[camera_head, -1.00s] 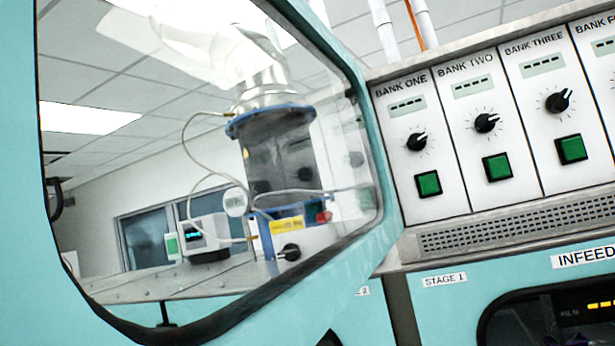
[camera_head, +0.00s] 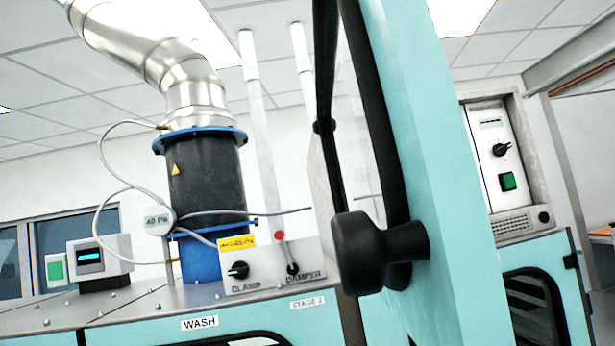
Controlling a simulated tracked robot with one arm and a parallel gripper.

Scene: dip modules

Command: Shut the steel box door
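A teal door (camera_head: 433,190) with a black-edged clear window (camera_head: 348,130) stands close in front of me, right of the middle. I see it nearly edge-on, and it runs out of the top and bottom of the view. A round black knob (camera_head: 365,252) sticks out from it towards the left. I cannot tell for sure that this is the steel box door, and the box opening it belongs to is not clear. My gripper does not show, and nothing is seen touching the knob.
Left behind the door, a teal machine top (camera_head: 130,308) carries a dark blue-flanged cylinder (camera_head: 207,180) with a silver duct (camera_head: 190,85), a small display unit (camera_head: 97,255) and a clamp and damper panel (camera_head: 265,268). Right of it stands a control panel (camera_head: 497,152) above a teal cabinet (camera_head: 540,262).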

